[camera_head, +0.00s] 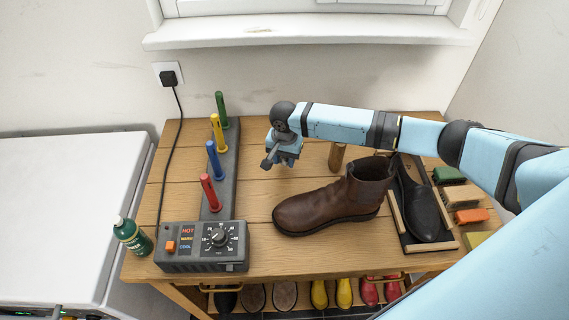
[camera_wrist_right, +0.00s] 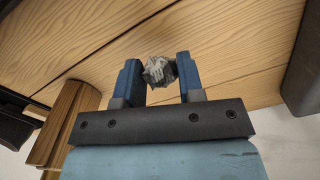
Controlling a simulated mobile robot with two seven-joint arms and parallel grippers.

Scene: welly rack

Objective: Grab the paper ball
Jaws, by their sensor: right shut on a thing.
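In the right wrist view a small crumpled grey-white paper ball (camera_wrist_right: 160,70) sits between the two blue fingers of my right gripper (camera_wrist_right: 159,76). The gripper is shut on it, with a finger on either side. In the head view my right gripper (camera_head: 268,164) is over the wooden table, between the row of coloured pegs and the brown boot. The paper ball cannot be made out in the head view. My left gripper is not in view.
A brown boot (camera_head: 330,205) stands right of the gripper, by a black shoe (camera_head: 425,210) in a wooden tray. The boot dryer (camera_head: 202,246) with coloured pegs is left. A green bottle (camera_head: 132,235) stands at the left edge. Brushes and blocks (camera_head: 460,196) lie right.

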